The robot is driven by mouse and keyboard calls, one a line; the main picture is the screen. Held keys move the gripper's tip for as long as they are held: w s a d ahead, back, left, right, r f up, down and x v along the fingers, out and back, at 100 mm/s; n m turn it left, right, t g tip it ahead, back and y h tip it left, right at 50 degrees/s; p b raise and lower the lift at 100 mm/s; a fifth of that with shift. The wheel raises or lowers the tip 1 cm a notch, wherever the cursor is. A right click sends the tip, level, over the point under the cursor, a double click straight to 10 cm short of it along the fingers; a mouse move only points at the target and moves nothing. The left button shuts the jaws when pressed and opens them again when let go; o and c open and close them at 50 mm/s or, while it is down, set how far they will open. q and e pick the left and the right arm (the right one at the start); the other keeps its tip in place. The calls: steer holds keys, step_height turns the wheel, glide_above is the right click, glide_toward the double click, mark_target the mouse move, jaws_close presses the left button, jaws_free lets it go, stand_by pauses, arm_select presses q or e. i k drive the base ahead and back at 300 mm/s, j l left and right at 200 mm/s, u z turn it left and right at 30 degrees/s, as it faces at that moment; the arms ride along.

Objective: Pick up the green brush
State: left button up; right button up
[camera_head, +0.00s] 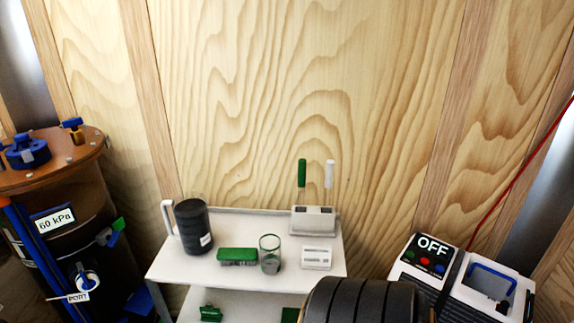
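A green block-shaped object (238,255) with a grey lower part lies on the top shelf of a white cart (190,268), between a dark jug and a small glass. It looks like a brush, but its bristles are too small to make out. A green upright handle (302,172) also stands in a white holder (312,220) at the back right of the shelf, beside a white handle (329,173). What is at the lower ends of these handles is hidden in the holder. Neither of my grippers is in view.
The dark jug (193,226), glass (269,254) and white labelled block (316,257) share the shelf. Green items (210,313) sit below. A tank (70,215) stands left. A ribbed dark cylinder (360,300) and a machine marked OFF (432,262) are right.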

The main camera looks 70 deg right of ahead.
mark_target(227, 254)
steer(key=z, duration=1.75)
steer(key=u, duration=2.8)
steer(key=z, duration=2.7)
steer(key=i+j+z, duration=0.1)
